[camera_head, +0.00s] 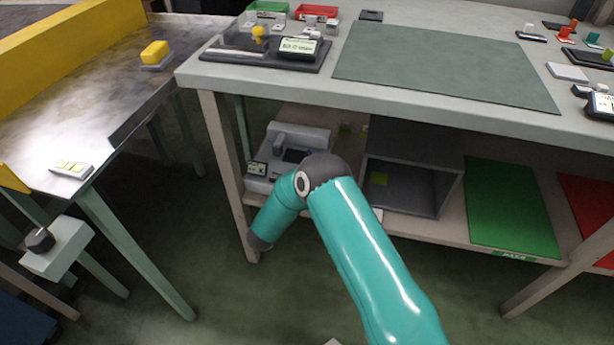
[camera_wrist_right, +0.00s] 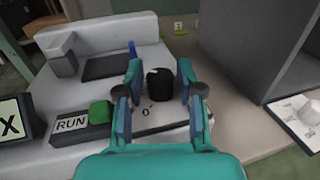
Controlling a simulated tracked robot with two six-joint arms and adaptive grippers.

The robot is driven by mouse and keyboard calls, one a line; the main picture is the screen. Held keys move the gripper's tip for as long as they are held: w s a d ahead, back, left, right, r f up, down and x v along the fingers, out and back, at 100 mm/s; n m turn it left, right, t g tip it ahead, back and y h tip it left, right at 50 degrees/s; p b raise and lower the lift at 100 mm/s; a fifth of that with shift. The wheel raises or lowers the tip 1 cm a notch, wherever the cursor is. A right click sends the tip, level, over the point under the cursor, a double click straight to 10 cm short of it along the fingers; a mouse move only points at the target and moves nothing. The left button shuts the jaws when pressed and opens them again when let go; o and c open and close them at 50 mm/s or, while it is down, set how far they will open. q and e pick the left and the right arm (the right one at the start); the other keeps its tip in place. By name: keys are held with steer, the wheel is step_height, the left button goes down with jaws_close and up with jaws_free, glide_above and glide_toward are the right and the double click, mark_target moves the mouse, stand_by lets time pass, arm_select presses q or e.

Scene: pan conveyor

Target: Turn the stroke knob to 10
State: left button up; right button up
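A black knob (camera_wrist_right: 160,84) stands on the light grey machine (camera_wrist_right: 110,35) in the right wrist view, with a "0" mark on the panel in front of it. I cannot read a "stroke" label or see where the knob points. My right gripper (camera_wrist_right: 160,72) is open, with one finger on each side of the knob and small gaps between. The machine also shows on the lower shelf in the head view (camera_head: 297,135), partly behind my right arm; my right gripper is hidden there. My left gripper is not in view.
A green button (camera_wrist_right: 100,111) beside a RUN label sits left of the knob. A grey open box (camera_head: 450,190) stands right of the machine, close to my right arm. The worktop (camera_head: 290,75) overhangs the shelf. A dark knob (camera_head: 40,240) is at the left table.

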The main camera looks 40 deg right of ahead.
steer(key=shift+d, duration=0.15)
jaws_close()
steer(key=shift+f+n+t+y+b, duration=0.15)
steer(key=shift+n+t+y+b, duration=0.75)
steer(key=shift+t, duration=0.7)
steer(key=shift+n+t+y, duration=0.7)
steer(key=shift+n+t, duration=0.1)
jaws_free()
